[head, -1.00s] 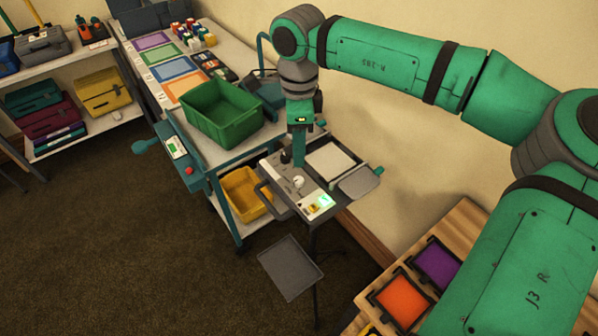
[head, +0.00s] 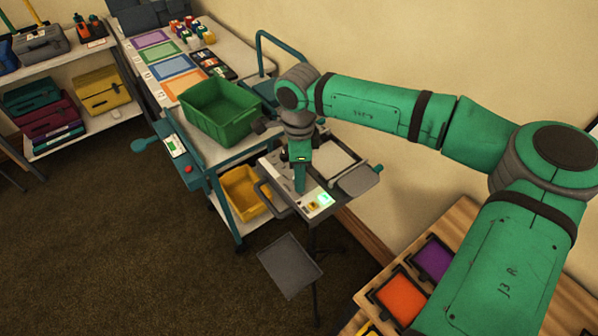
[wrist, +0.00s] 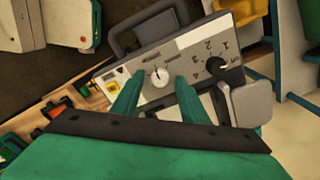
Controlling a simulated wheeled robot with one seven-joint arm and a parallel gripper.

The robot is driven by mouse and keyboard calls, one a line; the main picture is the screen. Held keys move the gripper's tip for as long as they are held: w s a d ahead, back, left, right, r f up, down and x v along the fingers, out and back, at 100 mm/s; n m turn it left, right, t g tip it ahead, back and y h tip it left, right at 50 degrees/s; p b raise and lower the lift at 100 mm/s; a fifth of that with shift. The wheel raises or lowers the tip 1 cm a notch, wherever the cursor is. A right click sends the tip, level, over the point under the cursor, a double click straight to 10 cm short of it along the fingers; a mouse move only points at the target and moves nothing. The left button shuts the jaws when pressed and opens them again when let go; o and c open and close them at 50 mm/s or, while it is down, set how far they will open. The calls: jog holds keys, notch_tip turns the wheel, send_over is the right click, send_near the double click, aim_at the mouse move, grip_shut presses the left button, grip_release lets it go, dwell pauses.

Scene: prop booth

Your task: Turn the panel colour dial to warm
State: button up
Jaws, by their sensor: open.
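The light grey control panel (head: 313,204) stands on a stand beside the trolley. In the wrist view the panel (wrist: 138,68) carries a round white dial (wrist: 159,76) with a short dark pointer mark toward the top of the picture. The small labels around it are unreadable. My gripper (wrist: 158,80) is open, its green fingertips on either side of the dial; I cannot tell whether they touch it. In the head view my gripper (head: 300,188) is low over the panel and hides the dial. A black knob (wrist: 216,67) with numbers sits to the right.
A handle frame (wrist: 143,28) edges the panel. A grey tray (head: 289,264) is in front, a green bin (head: 221,119) on the trolley, and orange and purple trays at right.

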jog(key=shift+c, duration=0.2)
grip_shut()
jog(key=shift+m, duration=0.3)
jog(key=m, duration=0.5)
jog(key=shift+m, duration=0.3)
jog(key=m, duration=0.5)
jog(key=shift+a, duration=0.1)
jog(key=shift+m, duration=0.4)
jog(key=shift+o, duration=0.2)
grip_release()
jog(key=shift+s, duration=0.1)
